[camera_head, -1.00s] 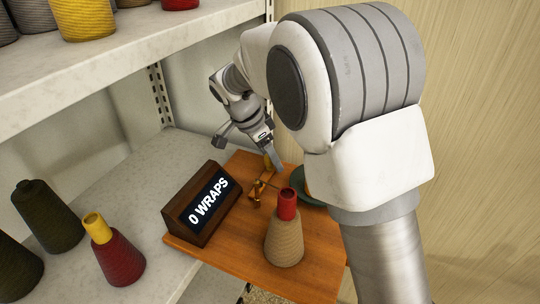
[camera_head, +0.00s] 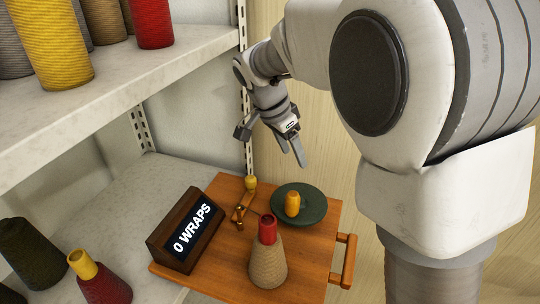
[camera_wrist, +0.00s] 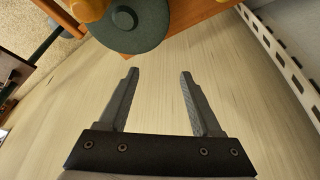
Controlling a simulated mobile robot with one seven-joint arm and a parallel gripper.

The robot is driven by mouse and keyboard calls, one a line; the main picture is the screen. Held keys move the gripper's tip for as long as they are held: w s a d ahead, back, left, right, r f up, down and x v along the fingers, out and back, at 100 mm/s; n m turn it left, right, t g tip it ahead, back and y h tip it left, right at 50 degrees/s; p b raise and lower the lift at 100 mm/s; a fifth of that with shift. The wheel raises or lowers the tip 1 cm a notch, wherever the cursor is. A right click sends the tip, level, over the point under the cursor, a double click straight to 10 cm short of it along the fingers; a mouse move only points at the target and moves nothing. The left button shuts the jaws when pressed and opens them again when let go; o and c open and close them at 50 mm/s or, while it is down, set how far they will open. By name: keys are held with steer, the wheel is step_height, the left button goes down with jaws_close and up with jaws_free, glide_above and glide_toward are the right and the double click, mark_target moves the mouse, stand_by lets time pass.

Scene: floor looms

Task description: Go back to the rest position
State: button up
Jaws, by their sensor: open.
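My gripper (camera_head: 275,153) is open and empty. In the head view it hangs in the air above the back of the orange wooden board (camera_head: 221,263), near the wall. In the wrist view both fingers of my gripper (camera_wrist: 158,75) stand apart with only pale wall between them. The green disc (camera_wrist: 134,38) also shows at the top of the wrist view.
A sign reading "0 WRAPS" (camera_head: 190,232), a beige cone with a red top (camera_head: 268,263) and a brass fitting (camera_head: 241,209) stand on the board. Dark and red cones (camera_head: 102,281) stand on the lower shelf at left. More cones (camera_head: 48,45) fill the upper shelf.

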steer(key=shift+s+d+r, duration=0.15)
steer(key=shift+d+r, duration=0.35)
steer(key=shift+d, duration=0.35)
steer(key=s+d+r+n+t+y, duration=0.15)
steer(key=s+n, duration=0.25)
steer(key=s, duration=0.4)
steer(key=s+d+r+n+t+y, duration=0.1)
steer(key=s+d+n, duration=0.2)
steer(key=s, duration=0.5)
steer(key=s+d+r+n+t+y, duration=0.1)
steer(key=s+d+n, duration=0.25)
steer(key=s, duration=0.45)
step_height(320, 180, up, 14)
steer(key=p, duration=1.5)
steer(key=shift+a+r+n, duration=0.15)
steer(key=shift+a+n, duration=0.2)
steer(key=shift+a, duration=0.05)
steer(key=shift+s+g, duration=0.1)
steer(key=shift+g, duration=0.15)
